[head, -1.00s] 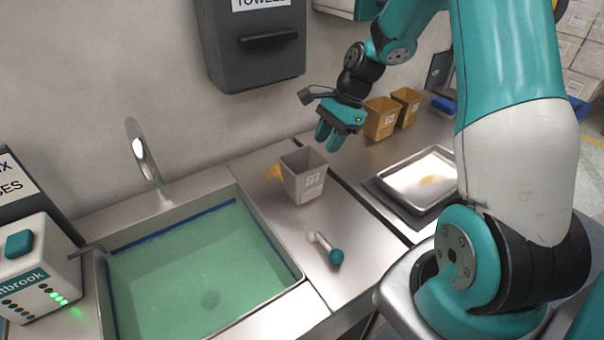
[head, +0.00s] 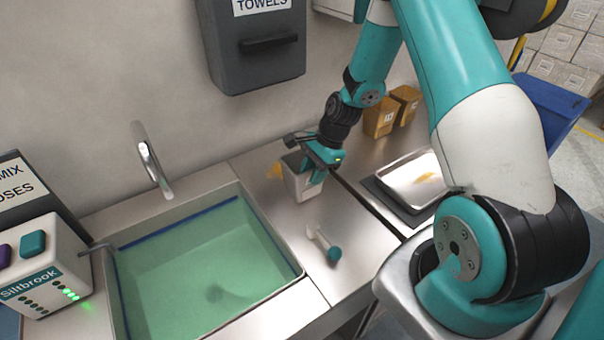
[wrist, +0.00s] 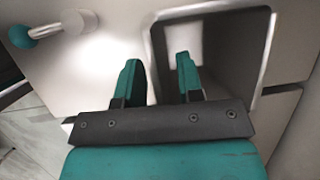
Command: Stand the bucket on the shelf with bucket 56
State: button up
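A grey bucket (head: 299,187) stands upright on the steel counter between the sink and the weighing pan. My gripper (head: 313,172) is down at its rim. In the wrist view, my gripper (wrist: 158,72) is open, with one finger inside the bucket (wrist: 265,45) and the other outside, a wall between them. I see gaps beside the fingers, so it does not grip. Two tan buckets (head: 379,118) (head: 407,104) stand further back on the counter; their labels are too small to read. I cannot tell which is bucket 56 or pick out the shelf.
A sink (head: 205,265) of green liquid lies left of the bucket. A steel pan (head: 418,180) sits to the right. A towel dispenser (head: 257,45) hangs above.

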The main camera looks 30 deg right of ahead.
grip_shut()
jog(key=shift+r, duration=0.1)
